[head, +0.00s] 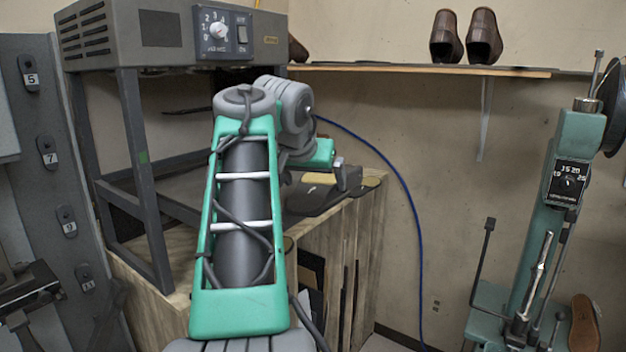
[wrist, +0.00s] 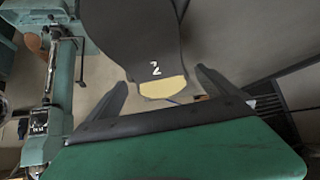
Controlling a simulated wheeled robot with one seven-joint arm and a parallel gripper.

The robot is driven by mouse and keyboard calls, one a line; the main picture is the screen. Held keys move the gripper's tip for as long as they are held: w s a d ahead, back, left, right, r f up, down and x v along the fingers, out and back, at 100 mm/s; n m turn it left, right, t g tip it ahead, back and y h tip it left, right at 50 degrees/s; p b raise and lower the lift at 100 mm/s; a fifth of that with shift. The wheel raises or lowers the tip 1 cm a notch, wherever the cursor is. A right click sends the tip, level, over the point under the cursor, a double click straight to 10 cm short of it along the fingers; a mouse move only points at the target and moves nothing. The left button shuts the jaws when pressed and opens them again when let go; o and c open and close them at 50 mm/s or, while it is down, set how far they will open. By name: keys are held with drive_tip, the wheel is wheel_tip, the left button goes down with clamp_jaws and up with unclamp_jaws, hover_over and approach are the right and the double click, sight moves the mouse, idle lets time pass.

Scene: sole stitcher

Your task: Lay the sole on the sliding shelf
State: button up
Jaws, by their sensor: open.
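A dark sole with a white "2" and a pale tan end patch (wrist: 158,45) fills the upper middle of the wrist view. In the head view a dark sole with a white mark (head: 312,200) is on the wooden cabinet top, partly behind my arm. My gripper (head: 343,178) is just above it. In the wrist view my gripper (wrist: 163,90) is open, with the tan end between its two fingers; I cannot tell whether they touch it. A dark flat shelf (head: 185,185) lies under the grey control box, partly hidden by my arm; I cannot tell whether it slides.
The grey control box (head: 165,35) stands on metal legs at left. A wooden cabinet (head: 350,235) stands behind my arm. A green stitching machine (head: 555,200) is at right, with a brown sole (head: 585,325) at its base. Brown shoes (head: 465,37) stand on a wall shelf.

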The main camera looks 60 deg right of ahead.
drive_tip(key=c, duration=1.6)
